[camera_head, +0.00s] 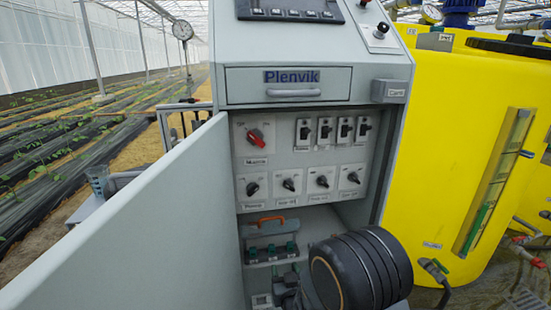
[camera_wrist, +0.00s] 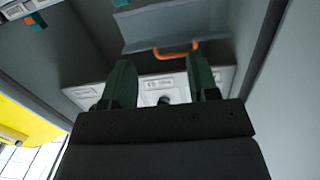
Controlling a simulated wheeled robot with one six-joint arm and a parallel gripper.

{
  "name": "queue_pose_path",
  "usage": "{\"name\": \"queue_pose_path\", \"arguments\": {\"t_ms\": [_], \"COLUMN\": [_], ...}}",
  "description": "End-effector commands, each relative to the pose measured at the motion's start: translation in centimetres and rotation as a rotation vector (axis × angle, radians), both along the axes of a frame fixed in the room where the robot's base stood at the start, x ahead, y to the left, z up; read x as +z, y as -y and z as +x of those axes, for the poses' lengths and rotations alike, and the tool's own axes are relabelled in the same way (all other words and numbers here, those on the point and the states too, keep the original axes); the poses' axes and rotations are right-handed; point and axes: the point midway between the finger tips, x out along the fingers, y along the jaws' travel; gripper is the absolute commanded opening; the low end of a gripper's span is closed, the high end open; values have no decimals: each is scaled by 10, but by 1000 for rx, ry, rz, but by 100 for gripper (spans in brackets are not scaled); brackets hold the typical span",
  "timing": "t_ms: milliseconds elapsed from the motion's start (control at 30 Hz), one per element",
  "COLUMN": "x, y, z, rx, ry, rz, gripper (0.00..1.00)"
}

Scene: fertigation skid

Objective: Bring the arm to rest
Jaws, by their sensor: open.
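My gripper (camera_wrist: 161,72) shows in the wrist view with its two dark green fingers spread apart and nothing visible between them. It is inside or close to the open cabinet (camera_head: 225,200). An orange handle (camera_wrist: 178,50) on a grey part lies beyond the fingertips, and it also shows in the head view low in the cabinet. In the head view, my dark rounded arm link (camera_head: 360,270) stands in front of the cabinet's lower right, and the gripper itself cannot be made out clearly there.
The open cabinet door (camera_head: 130,225) extends toward me on the left. A panel with a red rotary switch (camera_head: 256,138) and several black knobs sits above. A closed drawer (camera_head: 288,84) is over it. A yellow tank (camera_head: 450,130) stands close on the right.

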Motion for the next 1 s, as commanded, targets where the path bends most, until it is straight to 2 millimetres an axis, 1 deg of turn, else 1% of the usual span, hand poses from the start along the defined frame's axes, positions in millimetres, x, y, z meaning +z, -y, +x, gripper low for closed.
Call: {"name": "queue_pose_path", "arguments": {"t_ms": [33, 100, 167, 200, 267, 300, 467, 500, 567, 600, 667, 700, 800, 900, 1000], "x": [44, 74, 99, 116, 140, 157, 224, 241, 266, 283, 308, 323, 360, 391, 415], "y": [6, 13, 19, 24, 31, 36, 57, 62, 70, 76, 84, 90, 103, 113, 122], "z": [4, 5, 4, 3, -1, -5, -26, -34, -46, -55, -69, -80, -106, -133, -155], "rx": [-7, -11, -15, -17, -19, -22, -31, -35, -41, -45, -53, -58, -75, -91, -106], "ry": [-40, -117, -182, -227, -293, -336, -511, -554, -619, -662, -727, -770, -871, -961, -1035], "rz": [2, -2, -6, -10, -17, -21, -43, -48, -59, -66, -74, -82, -97, -109, -118], "gripper": [54, 54, 54, 54, 54, 54, 54, 54, 54, 54, 54, 54, 54, 54, 54]}}
